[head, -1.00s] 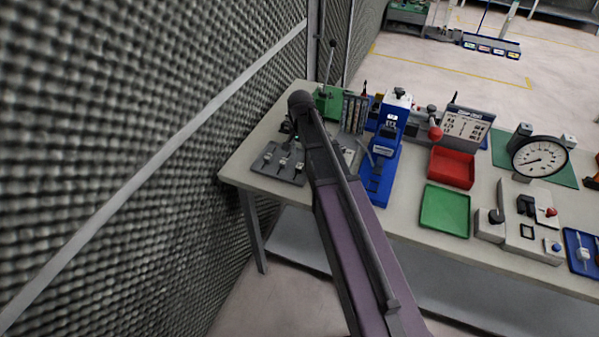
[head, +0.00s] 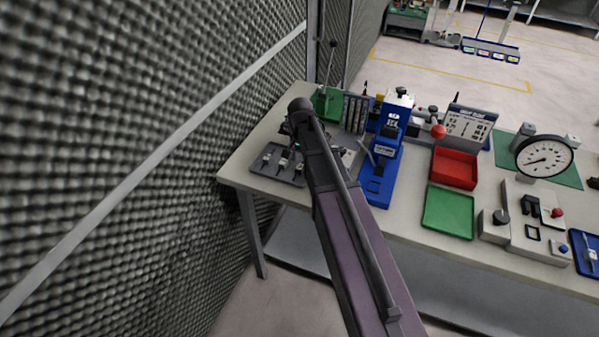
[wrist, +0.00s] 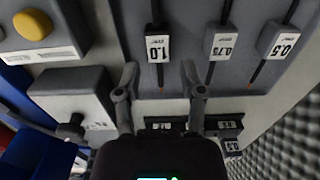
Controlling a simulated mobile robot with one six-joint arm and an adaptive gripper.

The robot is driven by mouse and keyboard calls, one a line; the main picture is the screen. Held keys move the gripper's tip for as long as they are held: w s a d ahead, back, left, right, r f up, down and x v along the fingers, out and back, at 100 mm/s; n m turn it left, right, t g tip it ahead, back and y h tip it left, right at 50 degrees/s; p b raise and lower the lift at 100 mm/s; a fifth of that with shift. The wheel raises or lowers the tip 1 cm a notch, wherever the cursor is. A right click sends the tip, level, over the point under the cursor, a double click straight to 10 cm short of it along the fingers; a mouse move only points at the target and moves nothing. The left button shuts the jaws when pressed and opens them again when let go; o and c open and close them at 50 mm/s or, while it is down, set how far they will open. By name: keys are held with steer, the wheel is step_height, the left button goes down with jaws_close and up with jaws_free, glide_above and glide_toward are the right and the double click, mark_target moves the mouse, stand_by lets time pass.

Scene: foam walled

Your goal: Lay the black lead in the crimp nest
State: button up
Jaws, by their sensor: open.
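In the wrist view my gripper (wrist: 160,82) is open, its two fingers either side of the dark lower end of the lead labelled 1.0 (wrist: 158,48). Leads labelled 0.75 (wrist: 221,42) and 0.5 (wrist: 283,42) lie to its right. All three look dark, so I cannot tell which is the black lead by colour alone. They rest on a grey tray (wrist: 185,85), which shows in the head view (head: 290,178) at the bench's left end. A blue press (head: 377,185) stands right of it; I cannot make out the crimp nest. My arm hides the gripper in the head view.
A grey block (wrist: 70,92) and a yellow button (wrist: 32,24) sit left of the tray in the wrist view. Red (head: 454,168) and green (head: 448,212) trays lie right of the press. A foam wall (head: 130,130) stands close on the left.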

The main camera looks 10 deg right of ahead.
mark_target(301, 164)
steer(key=shift+f+b, duration=1.2)
steer(key=shift+f, duration=0.35)
steer(key=shift+c, duration=0.2)
jaws_close()
